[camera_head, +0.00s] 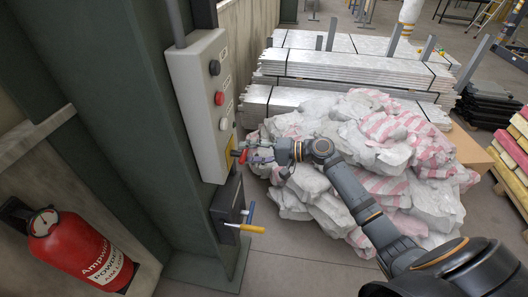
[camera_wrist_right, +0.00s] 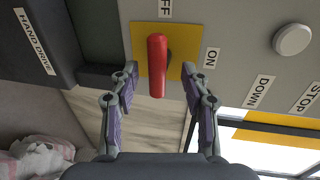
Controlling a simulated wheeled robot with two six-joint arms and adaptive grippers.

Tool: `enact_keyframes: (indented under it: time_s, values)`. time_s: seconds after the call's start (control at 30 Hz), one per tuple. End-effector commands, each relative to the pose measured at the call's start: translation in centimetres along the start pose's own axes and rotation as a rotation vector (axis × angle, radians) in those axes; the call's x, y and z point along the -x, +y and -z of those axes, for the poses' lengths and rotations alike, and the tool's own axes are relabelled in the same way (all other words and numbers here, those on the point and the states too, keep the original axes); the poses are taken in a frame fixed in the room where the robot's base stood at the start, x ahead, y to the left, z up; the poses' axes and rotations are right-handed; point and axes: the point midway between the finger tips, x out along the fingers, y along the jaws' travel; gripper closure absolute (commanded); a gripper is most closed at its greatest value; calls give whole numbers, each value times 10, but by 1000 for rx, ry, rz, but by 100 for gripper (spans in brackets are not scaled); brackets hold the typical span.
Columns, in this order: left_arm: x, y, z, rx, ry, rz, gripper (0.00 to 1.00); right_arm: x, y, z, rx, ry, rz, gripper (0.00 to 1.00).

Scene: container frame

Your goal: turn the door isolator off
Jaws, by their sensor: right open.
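The door isolator is a red handle (camera_wrist_right: 157,68) on a yellow plate (camera_wrist_right: 180,64) in the right wrist view. An ON label is right of the plate, and a partly cut-off label ending in FF is above it. In the head view the yellow plate (camera_head: 229,152) is low on the grey control box (camera_head: 192,98), and my gripper partly hides the handle. My right gripper (camera_wrist_right: 160,84) is open, with one finger on each side of the handle and gaps between. It also shows in the head view (camera_head: 250,153). My left gripper is not in view.
Above the isolator are a red button (camera_head: 219,98) and a black knob (camera_head: 214,67). Below is a dark box (camera_head: 227,205) with yellow and blue levers. A fire extinguisher (camera_head: 85,250) stands at lower left. White sacks (camera_head: 350,150) lie behind my right arm.

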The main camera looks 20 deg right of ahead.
Motion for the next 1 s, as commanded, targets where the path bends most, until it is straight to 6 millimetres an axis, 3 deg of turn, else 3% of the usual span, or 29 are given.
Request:
enact_keyframes:
  time_s: [0.2,0.4,0.6,1.0]
  values:
    - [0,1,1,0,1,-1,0,54,3,0,1,-1,-12,53]
    - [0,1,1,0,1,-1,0,86,2,0,0,-1,-8,53]
    - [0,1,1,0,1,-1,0,97,1,0,0,-1,-3,53]
    - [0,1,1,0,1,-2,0,97,1,0,0,-1,-2,53]
